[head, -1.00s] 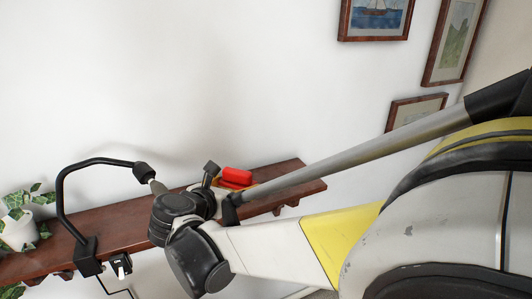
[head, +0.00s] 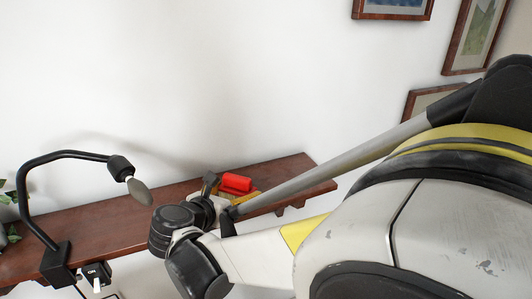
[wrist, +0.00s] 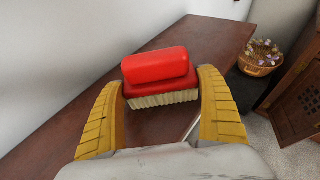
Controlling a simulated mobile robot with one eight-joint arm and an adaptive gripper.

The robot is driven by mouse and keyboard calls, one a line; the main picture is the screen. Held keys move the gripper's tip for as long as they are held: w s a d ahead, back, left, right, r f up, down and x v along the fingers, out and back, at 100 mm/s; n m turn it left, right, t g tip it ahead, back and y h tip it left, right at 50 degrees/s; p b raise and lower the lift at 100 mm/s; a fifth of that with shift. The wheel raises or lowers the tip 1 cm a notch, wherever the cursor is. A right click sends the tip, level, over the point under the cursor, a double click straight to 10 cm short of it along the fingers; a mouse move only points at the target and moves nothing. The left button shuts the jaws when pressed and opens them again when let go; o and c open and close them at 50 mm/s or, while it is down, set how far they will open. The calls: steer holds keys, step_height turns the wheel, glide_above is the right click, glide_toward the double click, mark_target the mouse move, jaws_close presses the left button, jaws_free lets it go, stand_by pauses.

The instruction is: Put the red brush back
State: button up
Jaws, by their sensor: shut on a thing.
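The red brush (wrist: 157,72) has a red handle and pale bristles that face down. It is between the two yellow fingers of my gripper (wrist: 160,104) in the wrist view, and the fingers are shut on its sides. In the head view the red brush (head: 236,183) shows just past my wrist, over the right part of the brown wooden shelf (head: 150,204). I cannot tell for certain whether the bristles touch the shelf or are slightly above it. My arm hides part of my gripper in the head view.
A black lamp (head: 52,160) is clamped to the shelf on the left, its head near my wrist. Framed pictures (head: 392,8) hang on the wall. In the wrist view a basket (wrist: 258,60) and a wooden cabinet (wrist: 298,92) stand beyond the shelf. The shelf's right end is bare.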

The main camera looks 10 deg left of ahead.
steer(key=o, duration=1)
steer(key=shift+w, duration=0.1)
steer(key=shift+s+r, duration=0.2)
steer(key=p+v, duration=0.2)
steer(key=v, duration=0.9)
steer(key=shift+s+a, duration=0.1)
steer(key=shift+s, duration=0.3)
